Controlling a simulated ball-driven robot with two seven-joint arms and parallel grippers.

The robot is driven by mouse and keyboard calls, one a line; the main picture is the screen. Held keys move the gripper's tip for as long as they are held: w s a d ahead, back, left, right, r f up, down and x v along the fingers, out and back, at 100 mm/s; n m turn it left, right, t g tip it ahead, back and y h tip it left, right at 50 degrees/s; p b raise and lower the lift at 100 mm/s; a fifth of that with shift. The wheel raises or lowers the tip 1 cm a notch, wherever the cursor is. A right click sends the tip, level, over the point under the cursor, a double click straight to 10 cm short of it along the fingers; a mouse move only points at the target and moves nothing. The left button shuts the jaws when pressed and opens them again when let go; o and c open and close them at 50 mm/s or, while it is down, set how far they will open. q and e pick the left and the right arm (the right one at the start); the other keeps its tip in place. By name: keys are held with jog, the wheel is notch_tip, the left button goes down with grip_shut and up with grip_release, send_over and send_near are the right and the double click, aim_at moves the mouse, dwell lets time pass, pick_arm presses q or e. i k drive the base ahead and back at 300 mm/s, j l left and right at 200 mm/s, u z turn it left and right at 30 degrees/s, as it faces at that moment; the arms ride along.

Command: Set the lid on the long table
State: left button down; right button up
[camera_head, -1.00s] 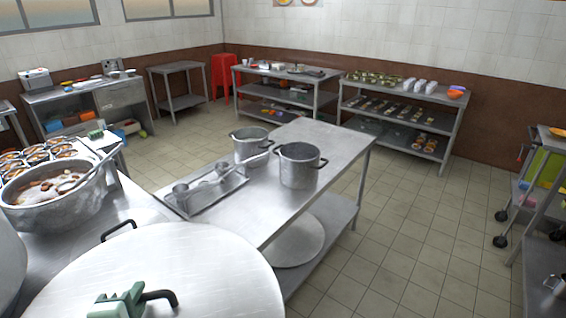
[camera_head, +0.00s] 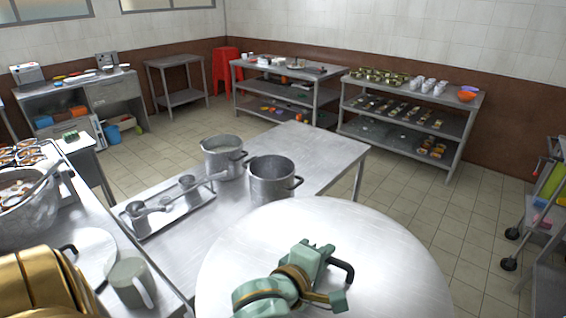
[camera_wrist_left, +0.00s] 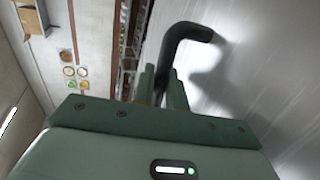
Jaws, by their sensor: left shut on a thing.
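The large round metal lid (camera_head: 370,245) is held up in the front of the head view, and it hides the near right part of the long table (camera_head: 310,150). My left gripper (camera_head: 325,262) is shut on the lid's black bar handle (camera_head: 345,272). In the left wrist view the gripper's fingers (camera_wrist_left: 160,88) close around the handle (camera_wrist_left: 180,45), with the lid's bright face (camera_wrist_left: 255,70) beside it. The right gripper cannot be seen.
On the long table stand two metal pots (camera_head: 272,180) (camera_head: 222,157) and a tray (camera_head: 165,212) with ladles and cups. Clear tabletop lies behind the pots and between tray and lid. A grey-green mug (camera_head: 130,284) stands on the left counter.

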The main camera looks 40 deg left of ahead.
aim_at(305, 150)
jog(key=i, duration=2.1)
jog(key=i+u, duration=0.25)
jog(key=i, duration=0.25)
jog(key=i+u, duration=0.2)
jog(key=i, duration=0.25)
jog(key=i+l+u, duration=0.25)
jog(key=i, duration=0.25)
jog(key=i+l+u, duration=0.2)
jog(key=i, duration=0.25)
jog(key=i+u, duration=0.15)
jog(key=u, duration=0.25)
jog(key=i+u, duration=0.15)
jog(key=u, duration=0.25)
jog(key=i+u, duration=0.15)
jog(key=u, duration=0.25)
jog(key=i+l+u, duration=0.1)
jog(key=u, duration=0.3)
